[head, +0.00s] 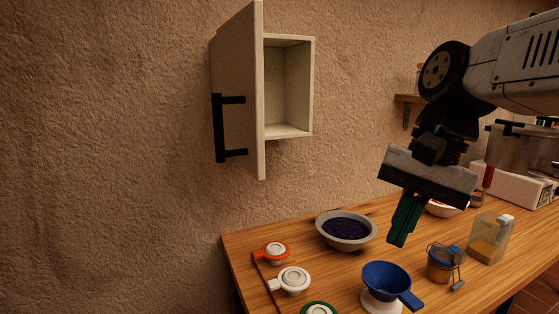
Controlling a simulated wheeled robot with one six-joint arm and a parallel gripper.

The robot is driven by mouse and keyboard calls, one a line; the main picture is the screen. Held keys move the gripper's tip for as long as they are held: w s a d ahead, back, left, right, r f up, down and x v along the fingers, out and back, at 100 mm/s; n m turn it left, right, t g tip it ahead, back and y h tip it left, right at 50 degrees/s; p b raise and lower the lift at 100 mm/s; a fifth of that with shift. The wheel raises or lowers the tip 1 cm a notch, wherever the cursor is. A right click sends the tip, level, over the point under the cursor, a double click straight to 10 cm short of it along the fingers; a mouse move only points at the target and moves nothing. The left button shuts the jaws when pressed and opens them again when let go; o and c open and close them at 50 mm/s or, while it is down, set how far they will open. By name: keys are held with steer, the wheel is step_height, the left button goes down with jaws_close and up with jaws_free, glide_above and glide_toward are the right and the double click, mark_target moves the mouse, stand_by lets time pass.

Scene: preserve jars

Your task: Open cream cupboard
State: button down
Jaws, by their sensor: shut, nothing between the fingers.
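The cream cupboard (289,86) hangs on the wall left of centre in the head view. Its door (243,95) stands open, swung out toward me on the left side, with a black bar handle (219,128) on its outer face. The part of the inside that shows is empty; the door hides the rest. My gripper (398,241), with green fingers, is shut and empty. It points down over the wooden counter, to the right of the cupboard and lower than it, well apart from the door and handle.
On the wooden counter (310,271) stand a bowl of dark berries (346,231), a blue funnel (387,281), a clip-top jar (441,263), a clear container (490,238) and several lids, including an orange one (272,252). A small shelf (408,98) is behind my arm. The wall left of the door is bare.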

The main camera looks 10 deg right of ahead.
steer(key=w+a+r+m+g+y, duration=0.1)
steer(key=w+a+r+m+y, duration=0.2)
steer(key=w+r, duration=0.4)
steer(key=w+a+r+m+g+y, duration=0.1)
steer(key=w+a+r+m+y, duration=0.1)
steer(key=w+r+m, duration=0.4)
steer(key=s+a+f+n, duration=0.1)
steer(key=s+a+f, duration=0.1)
steer(key=a+f, duration=0.4)
steer(key=shift+a+f, duration=0.35)
steer(key=shift+a, duration=1.8)
